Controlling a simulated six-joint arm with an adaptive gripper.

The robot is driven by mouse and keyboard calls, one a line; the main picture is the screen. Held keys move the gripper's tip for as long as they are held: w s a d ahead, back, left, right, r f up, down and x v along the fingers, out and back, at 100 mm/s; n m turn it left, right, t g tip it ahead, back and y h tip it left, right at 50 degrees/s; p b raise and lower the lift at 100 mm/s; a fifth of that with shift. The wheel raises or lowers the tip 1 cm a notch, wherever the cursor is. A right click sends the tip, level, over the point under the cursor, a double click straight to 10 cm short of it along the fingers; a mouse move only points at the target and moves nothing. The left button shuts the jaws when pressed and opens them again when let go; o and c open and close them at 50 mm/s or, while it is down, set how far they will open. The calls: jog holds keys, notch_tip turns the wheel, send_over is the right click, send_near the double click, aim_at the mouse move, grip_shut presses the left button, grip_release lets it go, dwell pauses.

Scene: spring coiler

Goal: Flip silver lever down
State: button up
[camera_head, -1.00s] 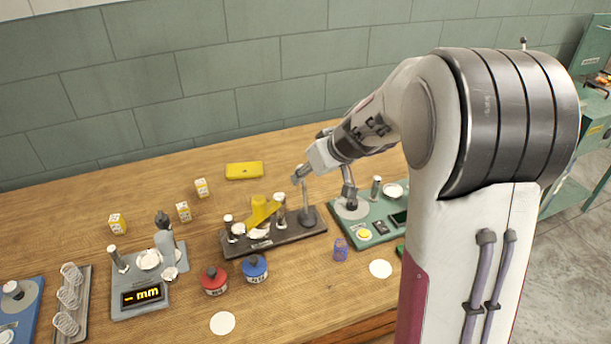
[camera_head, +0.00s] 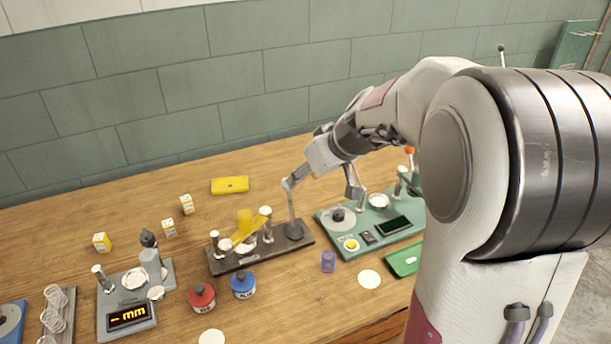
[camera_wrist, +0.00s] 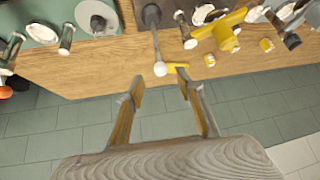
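The silver lever (camera_head: 291,208) stands upright at the right end of a dark base (camera_head: 262,256) that also carries a yellow part (camera_head: 246,226). In the wrist view the lever (camera_wrist: 155,42) ends in a pale ball knob (camera_wrist: 160,69). My gripper (camera_head: 322,185) is above the table near the lever's top, its fingers spread apart. In the wrist view my gripper (camera_wrist: 160,78) is open and empty, with the knob showing between the two fingertips. I cannot tell whether a finger touches the lever.
A green device (camera_head: 372,224) stands close to the right of the lever. Red (camera_head: 201,297) and blue (camera_head: 243,284) pots and a purple cup (camera_head: 328,262) are in front. A yellow box (camera_head: 230,185) lies behind. A grey gauge (camera_head: 135,312) stands at left.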

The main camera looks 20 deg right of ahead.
aim_at(285, 179)
jog(key=shift+o, duration=0.3)
jog(key=w+n, duration=0.1)
jog(key=w+f+n+g, duration=0.1)
jog(key=w, duration=0.1)
jog(key=w+a+f, duration=0.1)
jog(key=w, duration=0.1)
jog(key=shift+w+a+n+g+y, duration=0.1)
jog(key=shift+w+n+g+y, duration=0.1)
jog(key=shift+n+g+y, duration=0.15)
jog(key=shift+s+d+r+n+g, duration=0.1)
jog(key=shift+d+r+n+g, duration=0.2)
jog(key=shift+n+g, duration=0.25)
jog(key=shift+s+d+r+n+g, duration=0.15)
jog(key=shift+r+n+g, duration=0.15)
jog(key=shift+n, duration=0.4)
jog(key=shift+w+f, duration=0.1)
jog(key=shift+w, duration=0.05)
jog(key=shift+x, duration=3.75)
jog(key=shift+d, duration=0.15)
